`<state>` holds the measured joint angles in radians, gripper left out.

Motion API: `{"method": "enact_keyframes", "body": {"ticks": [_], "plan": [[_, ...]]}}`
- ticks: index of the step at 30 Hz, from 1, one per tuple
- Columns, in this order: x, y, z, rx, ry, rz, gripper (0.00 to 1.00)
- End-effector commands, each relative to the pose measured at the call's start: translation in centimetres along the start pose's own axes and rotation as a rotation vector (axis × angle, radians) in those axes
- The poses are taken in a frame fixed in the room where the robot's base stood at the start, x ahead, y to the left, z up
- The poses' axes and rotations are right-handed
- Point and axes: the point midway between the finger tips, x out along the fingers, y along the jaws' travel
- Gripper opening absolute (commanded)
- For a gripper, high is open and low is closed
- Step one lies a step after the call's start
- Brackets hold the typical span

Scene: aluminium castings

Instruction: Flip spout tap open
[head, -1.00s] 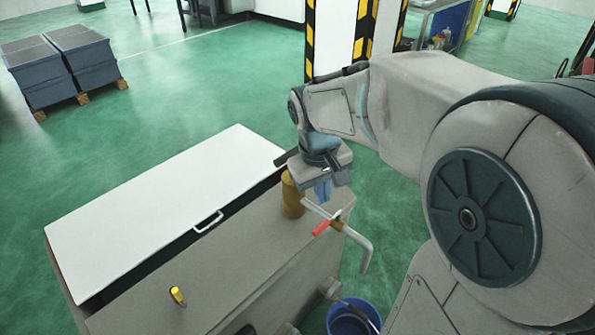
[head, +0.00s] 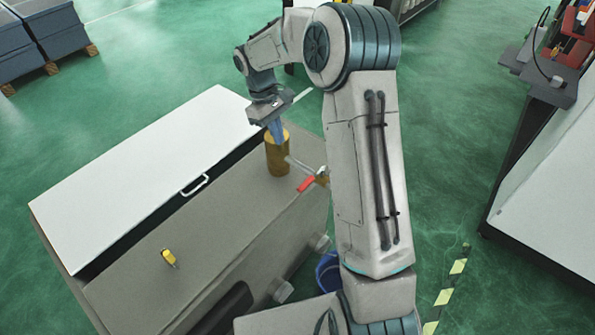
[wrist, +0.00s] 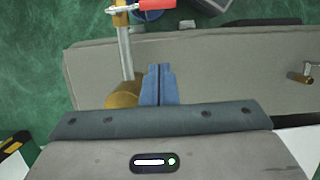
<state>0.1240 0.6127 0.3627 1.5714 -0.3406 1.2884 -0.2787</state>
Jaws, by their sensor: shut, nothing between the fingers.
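The spout tap is a thin metal pipe with a red lever (head: 306,184) near a brass fitting, at the right end of the grey cabinet. My arm hides the outer part of the spout in the head view. In the wrist view the pipe (wrist: 125,50) runs up from a brass cylinder (wrist: 122,97), and the red lever (wrist: 156,4) is cut by the top edge. My gripper (head: 276,132) is shut and empty, with blue fingers pointing down beside the top of the brass cylinder (head: 278,157). In the wrist view the fingers (wrist: 158,70) are together, right of the pipe, apart from the lever.
The grey cabinet (head: 235,225) has a white lid (head: 140,165) with a handle (head: 195,185). A yellow-topped knob (head: 168,256) stands on the cabinet top. A blue bucket (head: 328,270) is on the floor below the tap, partly hidden by my arm. Green floor lies around.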

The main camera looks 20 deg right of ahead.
Motion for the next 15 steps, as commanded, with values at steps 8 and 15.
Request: {"method": "enact_keyframes", "body": {"ticks": [8, 15], "plan": [[0.6, 0.0, 0.1, 0.001, -0.001, -0.001, 0.0], [4.5, -0.1, 0.1, 0.0, -0.004, -0.003, 0.0]]}}
